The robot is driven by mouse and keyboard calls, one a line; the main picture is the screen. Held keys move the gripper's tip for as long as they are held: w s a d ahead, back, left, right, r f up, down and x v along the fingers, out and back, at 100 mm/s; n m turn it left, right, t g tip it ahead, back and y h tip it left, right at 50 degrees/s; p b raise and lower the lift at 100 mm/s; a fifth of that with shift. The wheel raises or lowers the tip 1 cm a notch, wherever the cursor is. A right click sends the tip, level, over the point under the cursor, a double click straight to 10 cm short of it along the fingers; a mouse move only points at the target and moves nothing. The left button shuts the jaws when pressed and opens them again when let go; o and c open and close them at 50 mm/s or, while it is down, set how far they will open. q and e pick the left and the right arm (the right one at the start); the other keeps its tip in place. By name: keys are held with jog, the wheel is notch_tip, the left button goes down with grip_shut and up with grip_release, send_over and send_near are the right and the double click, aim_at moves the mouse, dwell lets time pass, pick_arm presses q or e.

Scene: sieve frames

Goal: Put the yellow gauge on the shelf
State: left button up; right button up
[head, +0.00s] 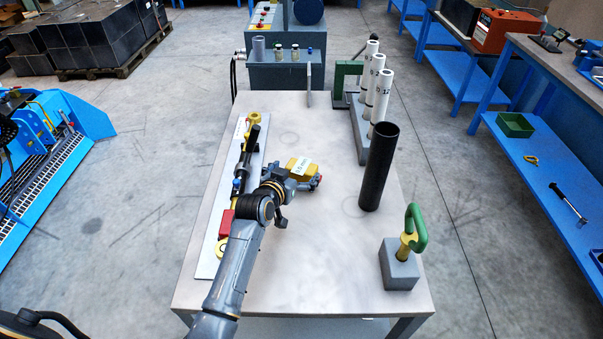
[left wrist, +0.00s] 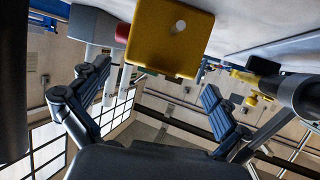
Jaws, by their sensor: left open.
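The yellow gauge (head: 300,164), a block with a "15 mm" label, is near the middle of the grey table (head: 330,250). In the left wrist view the yellow gauge (left wrist: 170,38) shows a round hole and lies ahead of the fingers, towards the top. My left gripper (head: 305,182) is at the gauge's near side in the head view. In the left wrist view my left gripper (left wrist: 155,88) is open, its fingers apart with nothing gripped. Whether a finger touches the gauge is unclear. A blue shelf (head: 540,185) runs under the right workbench. My right gripper is out of view.
A black tube (head: 379,165) stands right of the gauge. Several white tubes (head: 383,95) stand behind it. A grey block with a green handle (head: 400,265) is front right. A long plate (head: 207,262) with fittings lies left. The table's front middle is clear.

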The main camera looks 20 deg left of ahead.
pick_arm(q)
jog(key=shift+w+d+f, duration=0.1)
jog(key=shift+w+f, duration=0.05)
jog(key=shift+w, duration=0.45)
jog(key=shift+w+f, duration=0.15)
jog(key=shift+w, duration=0.15)
jog(key=shift+w+f, duration=0.1)
jog(key=shift+w, duration=0.05)
jog(key=c, duration=1.5)
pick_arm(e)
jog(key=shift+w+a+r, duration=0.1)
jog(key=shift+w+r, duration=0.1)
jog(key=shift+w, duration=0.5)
